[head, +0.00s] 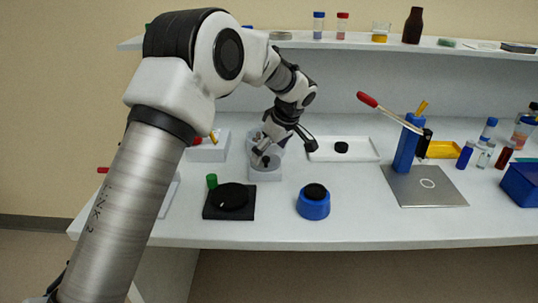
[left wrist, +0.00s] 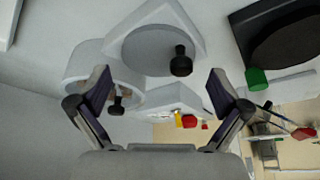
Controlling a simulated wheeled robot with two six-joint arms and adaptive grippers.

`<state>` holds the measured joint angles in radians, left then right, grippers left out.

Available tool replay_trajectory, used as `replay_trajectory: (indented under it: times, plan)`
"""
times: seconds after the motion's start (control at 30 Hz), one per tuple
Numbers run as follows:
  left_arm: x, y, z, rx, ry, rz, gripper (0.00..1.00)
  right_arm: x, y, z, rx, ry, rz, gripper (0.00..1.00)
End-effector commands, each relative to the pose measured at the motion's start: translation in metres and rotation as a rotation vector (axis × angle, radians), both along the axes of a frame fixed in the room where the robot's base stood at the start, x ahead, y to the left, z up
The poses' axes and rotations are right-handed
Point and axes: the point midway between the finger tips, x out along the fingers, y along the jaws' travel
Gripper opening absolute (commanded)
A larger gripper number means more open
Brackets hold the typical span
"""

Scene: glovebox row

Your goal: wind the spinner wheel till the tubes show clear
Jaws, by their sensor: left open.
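The spinner appears to be the white unit (head: 265,174) with a grey wheel and a black knob, partly hidden behind my left gripper in the head view. The left wrist view shows a grey disc (left wrist: 150,47) on a white body, with a black knob (left wrist: 180,62) upright on it. A white round part with a second black knob (left wrist: 117,104) is beside it. My left gripper (head: 284,149) is open over the unit; in the left wrist view its fingers (left wrist: 160,78) stand wide apart with nothing held. I cannot make out the tubes. My right gripper is out of view.
A black turntable with a green knob (head: 212,181) and a blue pot with a black top (head: 313,208) stand in front. A blue lever press (head: 407,150) on a grey plate, a white tray (head: 365,156) and several bottles stand to the right. A shelf runs along the back.

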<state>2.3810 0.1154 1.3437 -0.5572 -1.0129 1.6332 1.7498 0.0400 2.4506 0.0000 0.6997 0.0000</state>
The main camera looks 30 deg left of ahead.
Motion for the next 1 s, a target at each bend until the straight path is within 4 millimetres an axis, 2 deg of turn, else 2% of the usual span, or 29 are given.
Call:
replay_trajectory:
  times: [0.03, 0.13, 0.37, 0.47, 0.53, 0.6, 0.73, 1.0]
  plan:
    - [0.000, 0.003, -0.008, -0.001, 0.003, 0.001, 1.00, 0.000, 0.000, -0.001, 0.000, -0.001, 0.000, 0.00]
    - [0.001, 0.006, -0.015, -0.001, 0.000, 0.001, 1.00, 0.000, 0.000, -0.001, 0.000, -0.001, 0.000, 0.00]
    - [0.001, 0.007, -0.017, 0.000, 0.000, 0.001, 1.00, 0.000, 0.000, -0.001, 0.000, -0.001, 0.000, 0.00]
    - [0.001, 0.007, -0.017, 0.000, 0.000, 0.001, 0.68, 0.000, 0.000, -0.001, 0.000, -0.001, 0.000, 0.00]
    - [0.001, 0.007, -0.017, 0.000, -0.001, 0.001, 0.43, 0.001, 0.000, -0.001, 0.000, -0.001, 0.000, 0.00]
    - [0.001, 0.007, -0.017, -0.001, 0.000, 0.000, 0.29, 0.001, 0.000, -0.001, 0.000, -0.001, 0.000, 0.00]
    - [0.001, 0.007, -0.018, -0.001, 0.000, 0.000, 0.17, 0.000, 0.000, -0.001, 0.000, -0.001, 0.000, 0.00]
    - [0.002, 0.007, -0.019, -0.001, -0.001, -0.002, 0.16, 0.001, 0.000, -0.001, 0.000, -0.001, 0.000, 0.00]
